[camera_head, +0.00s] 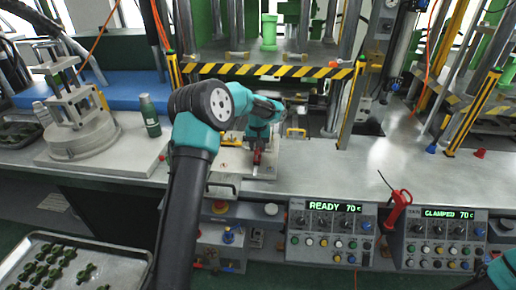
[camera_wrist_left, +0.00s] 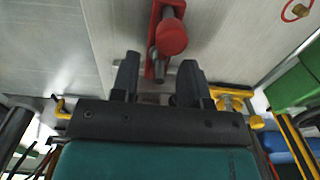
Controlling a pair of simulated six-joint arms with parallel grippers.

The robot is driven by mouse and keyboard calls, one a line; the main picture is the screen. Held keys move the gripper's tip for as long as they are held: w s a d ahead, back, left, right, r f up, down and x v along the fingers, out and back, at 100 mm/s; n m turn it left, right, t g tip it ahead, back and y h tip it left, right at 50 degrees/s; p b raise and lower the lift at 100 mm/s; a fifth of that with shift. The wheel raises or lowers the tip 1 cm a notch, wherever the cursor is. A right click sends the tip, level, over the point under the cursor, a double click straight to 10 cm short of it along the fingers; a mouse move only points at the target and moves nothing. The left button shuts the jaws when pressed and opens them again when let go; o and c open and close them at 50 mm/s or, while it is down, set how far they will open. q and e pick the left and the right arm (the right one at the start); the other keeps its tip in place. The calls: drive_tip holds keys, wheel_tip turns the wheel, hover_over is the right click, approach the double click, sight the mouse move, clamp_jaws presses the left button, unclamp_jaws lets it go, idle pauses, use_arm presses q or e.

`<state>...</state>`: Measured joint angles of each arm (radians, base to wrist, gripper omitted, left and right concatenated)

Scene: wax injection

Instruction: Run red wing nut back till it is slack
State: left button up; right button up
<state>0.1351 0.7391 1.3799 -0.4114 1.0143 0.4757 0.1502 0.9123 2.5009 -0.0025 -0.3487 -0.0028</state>
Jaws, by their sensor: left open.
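The red wing nut (camera_wrist_left: 172,38) shows in the left wrist view as a red piece with a rounded end, beside a grey metal rod and a red bracket. In the head view a small red part (camera_head: 257,156) shows just below my left gripper (camera_head: 258,146), at the front of a pale plate on the bench. In the left wrist view my left gripper (camera_wrist_left: 159,68) is open, its two dark fingers apart on either side of the red bracket's lower end. I cannot tell whether they touch it. My right gripper is out of view.
A yellow fitting (camera_wrist_left: 235,98) is close to one finger in the wrist view. A striped barrier bar (camera_head: 265,71) crosses behind the gripper. A green bottle (camera_head: 149,115) stands left, and control boxes (camera_head: 330,236) line the front.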

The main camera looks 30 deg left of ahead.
use_arm(q)
drive_tip(key=shift+f, duration=0.35)
drive_tip(key=shift+c, duration=0.2)
clamp_jaws()
